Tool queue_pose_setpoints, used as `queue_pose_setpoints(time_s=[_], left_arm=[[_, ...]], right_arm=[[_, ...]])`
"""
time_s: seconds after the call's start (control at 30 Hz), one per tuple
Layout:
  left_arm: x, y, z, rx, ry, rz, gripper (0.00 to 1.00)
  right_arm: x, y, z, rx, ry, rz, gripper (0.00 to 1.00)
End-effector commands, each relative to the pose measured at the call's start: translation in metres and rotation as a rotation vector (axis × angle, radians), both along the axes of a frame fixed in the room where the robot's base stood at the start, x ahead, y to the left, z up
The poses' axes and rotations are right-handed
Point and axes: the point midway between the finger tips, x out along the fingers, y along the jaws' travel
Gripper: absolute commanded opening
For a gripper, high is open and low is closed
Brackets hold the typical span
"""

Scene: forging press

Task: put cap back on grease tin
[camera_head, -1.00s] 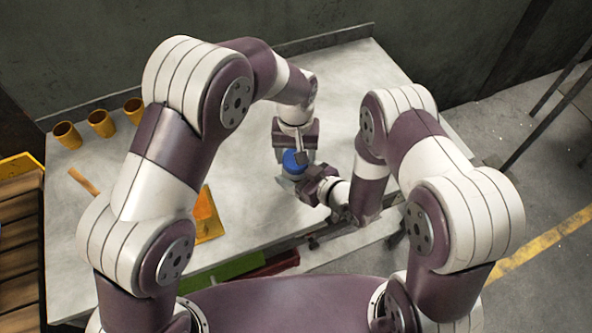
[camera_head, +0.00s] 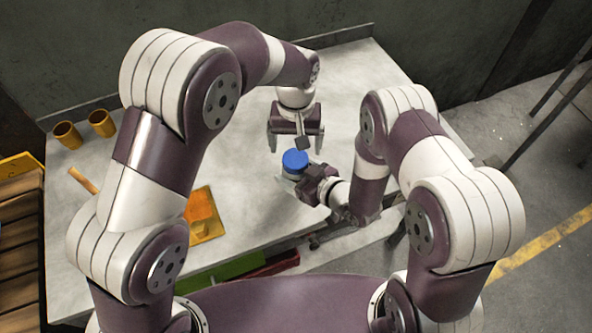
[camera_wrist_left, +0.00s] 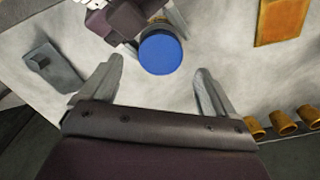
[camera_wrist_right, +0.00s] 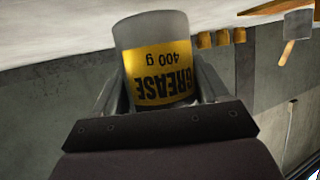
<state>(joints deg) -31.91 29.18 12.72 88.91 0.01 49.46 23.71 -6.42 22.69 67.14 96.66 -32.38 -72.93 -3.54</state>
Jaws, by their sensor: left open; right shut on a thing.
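The blue cap (camera_head: 295,160) sits on top of the grease tin; its round top also shows in the left wrist view (camera_wrist_left: 160,53). The grease tin (camera_wrist_right: 155,60), grey with a yellow label, appears upside down in the right wrist view, where no cap shows. My right gripper (camera_head: 307,181) is shut on the tin's side, fingers on both sides of it in the right wrist view (camera_wrist_right: 155,80). My left gripper (camera_head: 296,146) is open and empty, its fingers spread wide and apart from the cap. I cannot tell how tightly the cap is seated.
Yellow-brown cups (camera_head: 84,130) stand at the table's left; several show in the left wrist view (camera_wrist_left: 283,123). A wooden handle (camera_head: 82,180) lies near the left edge. The pale table (camera_head: 245,170) around the tin is mostly clear.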

Motion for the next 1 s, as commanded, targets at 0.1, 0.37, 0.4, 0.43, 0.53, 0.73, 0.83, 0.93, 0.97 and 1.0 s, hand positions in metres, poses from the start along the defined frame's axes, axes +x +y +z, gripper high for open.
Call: queue_pose_setpoints(time_s=[0.1,0.37,0.4,0.43,0.53,0.73,0.83,0.93,0.97,1.0], left_arm=[[0.000,0.000,0.000,0.000,0.000,0.000,0.89],[0.006,-0.003,0.022,-0.017,-0.025,0.184,0.84],[0.005,-0.003,0.026,-0.017,-0.023,0.296,0.84],[0.005,-0.003,0.029,-0.018,-0.022,0.377,0.84],[0.003,-0.002,0.035,-0.010,-0.013,0.620,0.84],[0.000,0.000,0.035,0.004,-0.002,0.847,0.84],[0.000,0.000,0.035,0.003,-0.002,0.854,0.84],[0.000,0.000,0.035,0.003,-0.002,0.853,0.84],[0.000,0.000,0.035,0.003,-0.002,0.853,0.84],[0.000,0.000,0.034,0.003,-0.002,0.852,0.84]], right_arm=[[0.001,0.000,0.001,0.001,-0.003,-0.001,0.00],[0.001,0.000,0.001,0.001,-0.003,-0.001,0.00],[0.001,0.000,0.001,0.001,-0.003,-0.001,0.00],[0.001,0.000,0.001,0.001,-0.003,-0.001,0.00],[0.001,0.000,0.001,0.001,-0.003,-0.001,0.00],[0.001,0.000,0.001,0.001,-0.003,-0.001,0.00],[0.001,0.000,0.001,0.001,-0.003,-0.001,0.00],[0.001,0.000,0.001,0.001,-0.003,-0.001,0.00],[0.001,0.000,0.001,0.001,-0.003,-0.001,0.00],[0.001,0.000,0.001,0.001,-0.003,-0.001,0.00]])
